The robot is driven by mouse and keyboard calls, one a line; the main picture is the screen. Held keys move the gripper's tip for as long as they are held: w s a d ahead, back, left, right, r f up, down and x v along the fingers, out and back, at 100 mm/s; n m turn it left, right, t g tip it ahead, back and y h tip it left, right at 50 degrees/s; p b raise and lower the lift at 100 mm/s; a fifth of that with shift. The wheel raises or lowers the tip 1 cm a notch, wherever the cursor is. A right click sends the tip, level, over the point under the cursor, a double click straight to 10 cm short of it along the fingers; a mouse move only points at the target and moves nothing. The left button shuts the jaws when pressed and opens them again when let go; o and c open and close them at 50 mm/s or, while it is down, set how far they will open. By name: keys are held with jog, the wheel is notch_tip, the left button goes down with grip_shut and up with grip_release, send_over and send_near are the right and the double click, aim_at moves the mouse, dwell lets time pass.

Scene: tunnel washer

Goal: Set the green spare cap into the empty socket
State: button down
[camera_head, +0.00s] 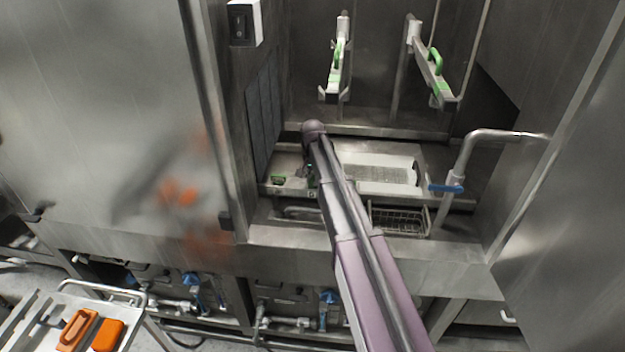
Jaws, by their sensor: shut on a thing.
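My arm reaches into the steel washer bay, and my gripper (309,176) is low over the ledge, small and partly hidden by the arm. It is shut on a small green thing that looks like the green spare cap (312,191). Whether the cap touches the ledge, I cannot tell. Another small green piece (278,180) sits on the ledge just left of my gripper. I cannot make out the empty socket; the arm covers part of the ledge.
A white tray (410,162) lies right of my arm, with a wire basket (400,229) in front. A pipe with a blue lever (445,188) stands at right. Two green-handled brackets (337,75) (437,75) hang behind. Orange pieces (108,335) rest on a cart at lower left.

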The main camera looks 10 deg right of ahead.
jog(key=c, duration=0.5)
grip_release()
jog(key=shift+f, duration=0.1)
